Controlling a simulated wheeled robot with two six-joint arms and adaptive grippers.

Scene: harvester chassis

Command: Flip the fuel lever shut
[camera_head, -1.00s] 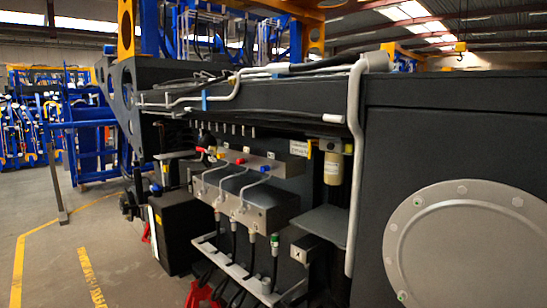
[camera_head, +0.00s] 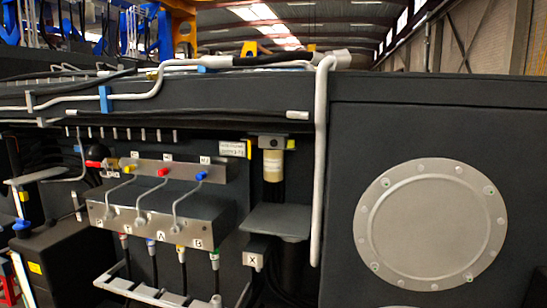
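A filter-like unit with a grey head (camera_head: 272,142) and a pale cylindrical body (camera_head: 273,166) is mounted on the dark chassis side, near the picture's middle. A red-tipped handle (camera_head: 93,164) shows further left, beside the valve block. Neither of my grippers is in view.
A grey valve block (camera_head: 165,212) with hoses and coloured caps juts out at the left. A grey shelf plate (camera_head: 275,222) sticks out below the filter unit. A grey pipe (camera_head: 320,160) runs down to its right. A round cover plate (camera_head: 430,225) fills the right panel.

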